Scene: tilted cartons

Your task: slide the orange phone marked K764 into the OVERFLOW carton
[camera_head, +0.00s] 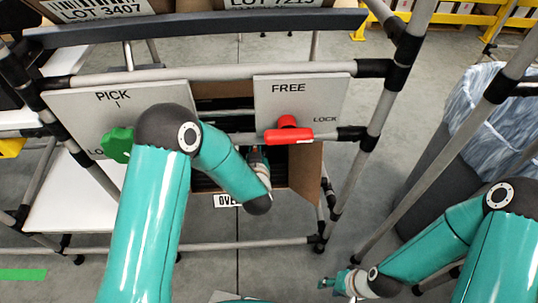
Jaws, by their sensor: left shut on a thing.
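The carton (306,170) with a label starting "OVE" (226,201) stands open below the upper rail, dark inside, with a brown side wall at right. My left arm reaches over it and hides part of its opening and the rest of the label. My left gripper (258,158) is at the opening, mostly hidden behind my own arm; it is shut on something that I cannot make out. No orange phone and no K764 mark shows. My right gripper (328,283) is low at right, away from the carton, small and side-on; its jaw state is unclear.
A "PICK 1" board (88,112) with a green handle (118,144) and a "FREE" board (330,92) with a red handle (288,133) hang above the carton. Grey pipe frame surrounds it. A lined bin (505,125) stands at right. Floor is clear at lower middle.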

